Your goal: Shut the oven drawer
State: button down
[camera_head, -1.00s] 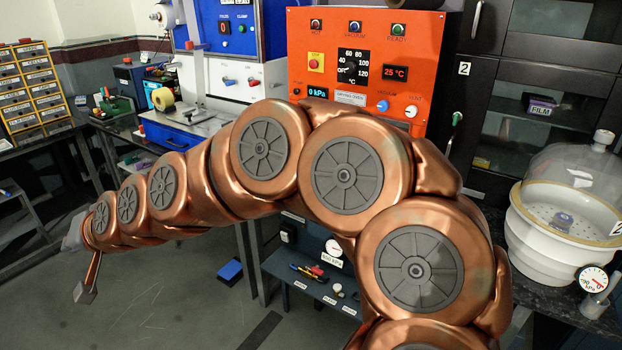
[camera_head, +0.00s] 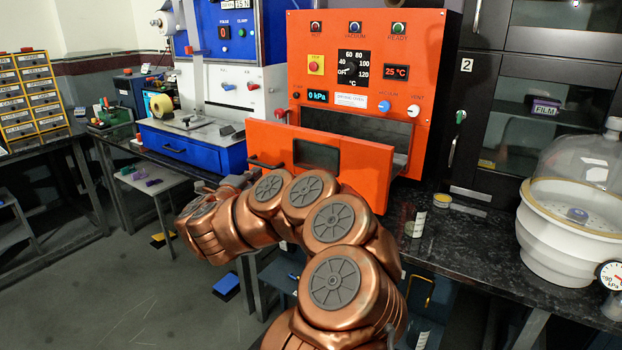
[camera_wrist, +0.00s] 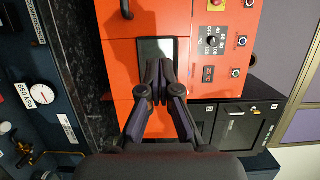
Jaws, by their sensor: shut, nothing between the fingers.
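The orange drying oven (camera_head: 440,60) stands on the bench. Its drawer is out, with a gap between the orange drawer front (camera_head: 362,172) and the oven body. The front has a dark window (camera_head: 316,153) and a dark handle (camera_head: 265,163) on its left. In the wrist view the drawer front (camera_wrist: 120,70) and its handle (camera_wrist: 126,8) show sideways. My gripper (camera_wrist: 158,72) is shut and empty, its tips in front of the dark window; I cannot tell whether they touch it. In the head view my arm mostly hides the gripper.
A white vacuum desiccator (camera_head: 560,240) with a clear dome stands on the dark bench (camera_head: 470,250) at right. A small bottle (camera_head: 416,222) and a yellow-rimmed tin (camera_head: 442,201) stand near the drawer. A blue press drawer (camera_head: 190,147) is left of the oven.

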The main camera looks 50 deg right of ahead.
jog(key=s+d+f+m+g, duration=0.3)
jog(key=s+d+f+g, duration=0.1)
jog(key=s, duration=0.2)
send_near(316, 167)
jog(key=shift+g+h, duration=0.3)
jog(key=shift+h, duration=0.1)
jog(key=d, duration=0.7)
jog(key=shift+w+f, duration=0.3)
jog(key=shift+w, duration=0.05)
jog(key=shift+d, duration=0.1)
